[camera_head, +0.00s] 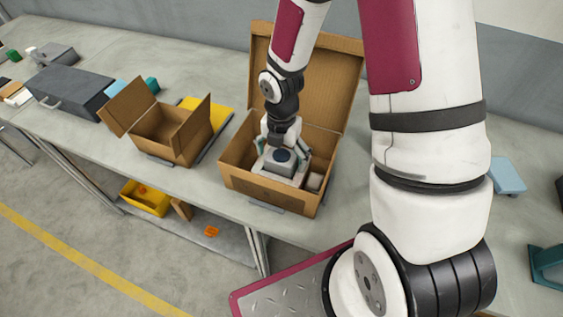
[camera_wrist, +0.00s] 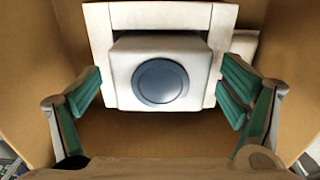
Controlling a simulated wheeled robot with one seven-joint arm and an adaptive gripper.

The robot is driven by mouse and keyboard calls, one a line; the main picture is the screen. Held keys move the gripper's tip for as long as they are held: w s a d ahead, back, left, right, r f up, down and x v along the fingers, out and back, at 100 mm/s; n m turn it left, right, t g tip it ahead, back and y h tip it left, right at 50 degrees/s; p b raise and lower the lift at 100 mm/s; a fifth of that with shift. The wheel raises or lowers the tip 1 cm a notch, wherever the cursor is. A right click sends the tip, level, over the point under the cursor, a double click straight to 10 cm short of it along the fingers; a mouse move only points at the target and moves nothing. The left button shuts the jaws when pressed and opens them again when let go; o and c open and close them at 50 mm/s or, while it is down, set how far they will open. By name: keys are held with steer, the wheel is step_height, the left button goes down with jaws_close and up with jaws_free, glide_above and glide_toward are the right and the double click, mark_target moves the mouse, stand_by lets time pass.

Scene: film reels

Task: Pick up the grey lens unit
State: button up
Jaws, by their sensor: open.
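The grey lens unit (camera_wrist: 121,72), a pale grey block with a dark blue round lens, sits inside the open cardboard box. In the head view the lens unit (camera_head: 279,160) shows within the box (camera_head: 262,190), between my fingers. My gripper (camera_wrist: 164,88) is open, with a green-padded finger on each side of the unit. The left pad is close to the unit's left edge and the right pad is close to its right edge. I cannot tell whether either pad touches. A flat pale plate (camera_wrist: 100,25) lies behind the lens block and seems part of it.
Box walls rise close around my gripper, and the raised lid (camera_head: 335,75) stands behind. A small pale block (camera_head: 314,181) lies at the box's right. A smaller open box (camera_head: 165,133), a yellow sheet (camera_head: 212,110) and a dark case (camera_head: 68,90) stand to the left.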

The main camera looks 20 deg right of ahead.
mark_target(281, 155)
steer(key=shift+f, duration=0.25)
steer(key=c, duration=1.8)
step_height(281, 155, up, 10)
steer(key=shift+r+p, duration=0.1)
steer(key=shift+p, duration=0.25)
